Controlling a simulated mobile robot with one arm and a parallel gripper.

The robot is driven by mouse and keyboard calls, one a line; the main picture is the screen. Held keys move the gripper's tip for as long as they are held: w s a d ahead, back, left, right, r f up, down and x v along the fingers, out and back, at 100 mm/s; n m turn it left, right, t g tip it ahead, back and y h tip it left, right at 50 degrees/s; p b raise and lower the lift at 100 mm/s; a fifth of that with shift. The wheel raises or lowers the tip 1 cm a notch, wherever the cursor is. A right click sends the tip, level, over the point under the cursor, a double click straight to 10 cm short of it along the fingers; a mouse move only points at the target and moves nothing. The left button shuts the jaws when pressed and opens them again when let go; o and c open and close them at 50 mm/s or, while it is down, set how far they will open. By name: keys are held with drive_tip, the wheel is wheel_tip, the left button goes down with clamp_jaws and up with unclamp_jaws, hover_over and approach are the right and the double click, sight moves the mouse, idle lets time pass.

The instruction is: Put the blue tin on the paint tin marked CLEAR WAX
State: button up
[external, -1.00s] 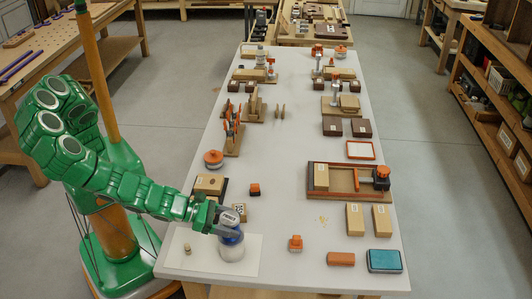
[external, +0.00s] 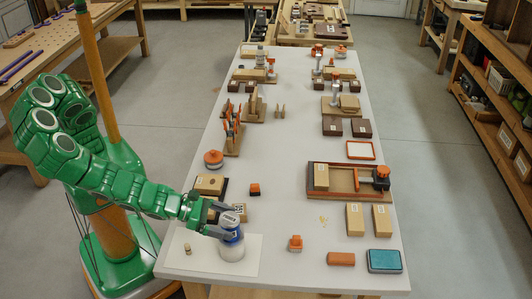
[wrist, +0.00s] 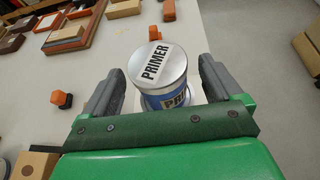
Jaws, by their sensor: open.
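The blue tin (external: 231,233), with a silver lid reading PRIMER, sits upright or slightly tilted on a pale tin (external: 232,251) at the near left of the table. The pale tin's marking cannot be read. In the wrist view the blue tin (wrist: 175,99) is between the fingers, and its body is partly hidden by my gripper. My gripper (external: 220,219) is open around the blue tin's upper part. In the wrist view its fingers (wrist: 160,88) stand apart on either side, with a visible gap at the right.
A white sheet (external: 252,266) lies under the tins, with a small wooden peg (external: 187,249) on its left. Blocks (external: 240,211) stand just behind my gripper. An orange stamp-like piece (external: 295,243) is to the right.

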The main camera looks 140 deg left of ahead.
drive_tip(key=shift+v, duration=2.9)
